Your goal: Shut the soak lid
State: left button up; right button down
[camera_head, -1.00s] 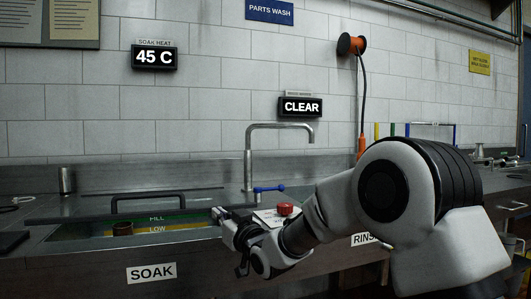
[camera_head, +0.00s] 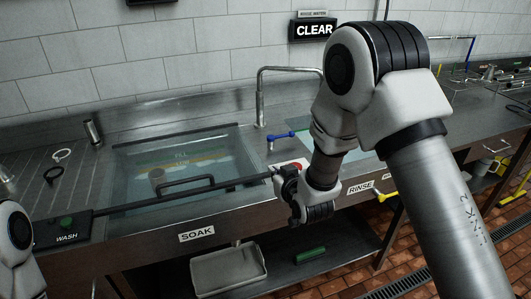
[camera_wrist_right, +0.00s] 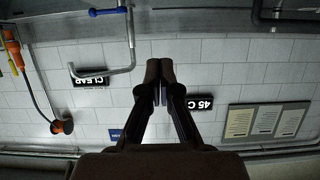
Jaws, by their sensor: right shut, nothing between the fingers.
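The soak lid (camera_head: 143,168) is a clear panel over the soak basin in the head view. A black bar (camera_head: 130,206) runs along its front edge, with a black loop handle (camera_head: 187,184) on it. The lid looks low and nearly flat, but I cannot tell if it sits fully down. My right gripper (camera_head: 281,178) is by the right end of the bar, and I cannot tell if they touch. In the right wrist view its fingers (camera_wrist_right: 160,78) are together and empty. My left gripper is out of view.
A faucet (camera_head: 262,98) and a blue lever (camera_head: 281,136) stand behind my right gripper. A red button (camera_head: 297,166) is close beside it. The WASH panel (camera_head: 66,232) is left of the basin. A tray (camera_head: 229,270) is on the shelf below.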

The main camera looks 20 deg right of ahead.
jog(key=w+f+p, duration=0.1)
jog(key=w+f, duration=0.1)
jog(key=w, duration=0.1)
jog(key=w+f+p, duration=0.2)
jog(key=w+f, duration=0.1)
jog(key=w+f+p, duration=0.1)
jog(key=w+f, duration=0.1)
jog(key=w, duration=0.1)
jog(key=shift+w+f, duration=0.2)
jog(key=shift+f, duration=0.25)
